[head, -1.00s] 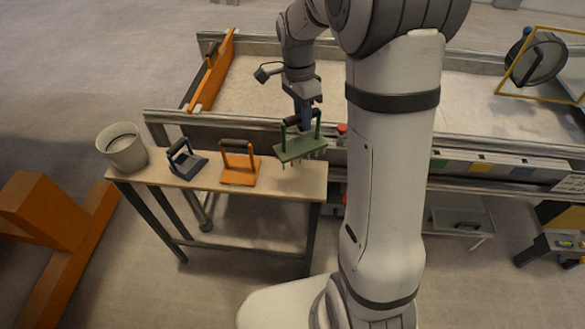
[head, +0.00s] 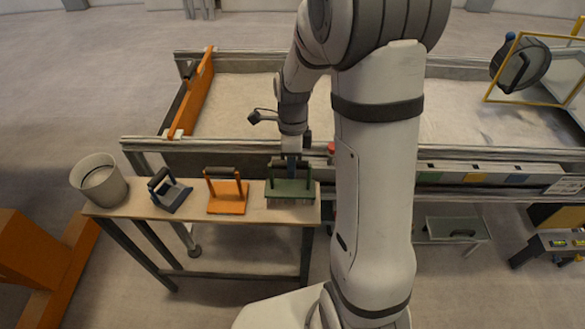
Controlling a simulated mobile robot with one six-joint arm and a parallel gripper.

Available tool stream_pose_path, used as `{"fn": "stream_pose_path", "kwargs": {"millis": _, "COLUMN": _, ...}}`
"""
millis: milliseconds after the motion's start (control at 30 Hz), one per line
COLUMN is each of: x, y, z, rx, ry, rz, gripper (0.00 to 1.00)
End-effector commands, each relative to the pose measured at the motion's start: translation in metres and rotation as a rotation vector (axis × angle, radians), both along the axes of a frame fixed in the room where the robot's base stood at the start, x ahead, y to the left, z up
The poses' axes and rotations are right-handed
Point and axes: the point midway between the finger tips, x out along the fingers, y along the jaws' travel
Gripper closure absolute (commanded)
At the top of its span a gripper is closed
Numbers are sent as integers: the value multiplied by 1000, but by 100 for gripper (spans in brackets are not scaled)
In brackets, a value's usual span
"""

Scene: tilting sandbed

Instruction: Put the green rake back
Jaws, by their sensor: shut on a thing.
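The green rake (head: 290,188) has a flat green plate, green posts and a dark handle bar. It is upright at the right end of the narrow wooden bench (head: 137,208). Its tines point down at the bench top; I cannot tell whether they touch it. My gripper (head: 291,168) points down and is shut on the green rake's handle. The fingertips are partly hidden behind the handle. The orange rake (head: 227,197) stands just left of the green one. The blue rake (head: 170,191) stands further left.
A pale bucket (head: 99,181) stands at the bench's left end. The sandbed (head: 240,105) with its metal rails lies behind the bench. An orange gate board (head: 193,92) crosses its left part. A yellow frame (head: 535,70) stands at the upper right.

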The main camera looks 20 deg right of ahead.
Motion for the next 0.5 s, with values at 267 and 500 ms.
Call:
{"fn": "stream_pose_path", "kwargs": {"millis": 267, "x": 0, "y": 1, "z": -18, "rx": 0, "ry": -1, "rz": 4, "gripper": 100}}
{"fn": "stream_pose_path", "kwargs": {"millis": 500, "x": 0, "y": 2, "z": -21, "rx": 0, "ry": 0, "rz": 5, "gripper": 100}}
